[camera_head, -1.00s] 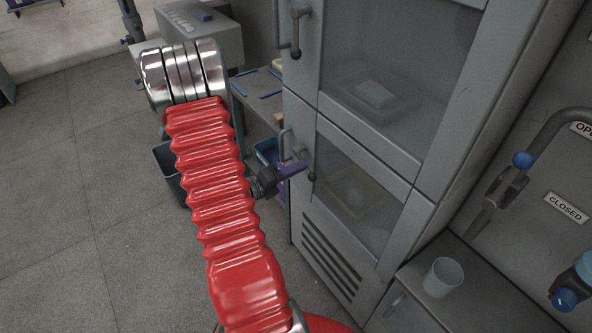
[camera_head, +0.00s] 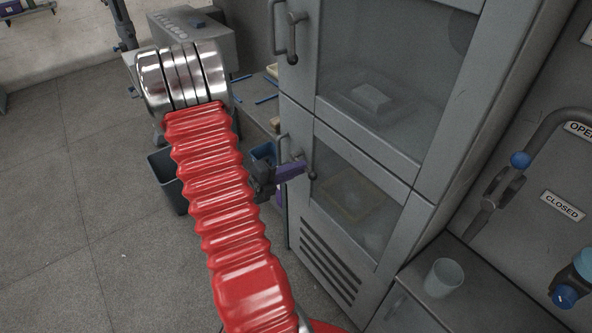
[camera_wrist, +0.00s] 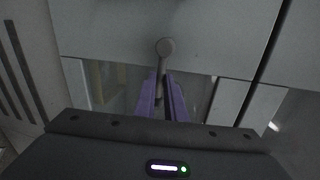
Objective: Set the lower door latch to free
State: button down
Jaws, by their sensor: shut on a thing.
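The lower door latch (camera_head: 312,175) is a small dark lever on the front of the cabinet's lower door (camera_head: 330,235), by the door's upper left. My gripper (camera_head: 304,168) has purple fingers and reaches the latch from the left. In the wrist view the latch (camera_wrist: 165,47) shows a round grey end and a thin bar running down between the two purple fingers (camera_wrist: 162,95). The fingers are shut on this bar. The lower part of the bar is hidden between the fingers. My red arm sleeve covers the floor left of the cabinet.
The upper door has its own latch (camera_head: 293,40) and a bar handle (camera_head: 272,30). A light cup (camera_head: 444,278) stands on the low counter (camera_head: 480,275) at right. A dark bin (camera_head: 168,180) stands behind my arm.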

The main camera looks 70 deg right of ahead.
jog(key=shift+w+d, duration=0.1)
jog(key=shift+w, duration=0.15)
jog(key=c, duration=2.2)
grip_release()
jog(key=o, duration=0.4)
jog(key=shift+s, duration=0.1)
jog(key=v, duration=1.4)
jog(key=shift+d+f, duration=0.1)
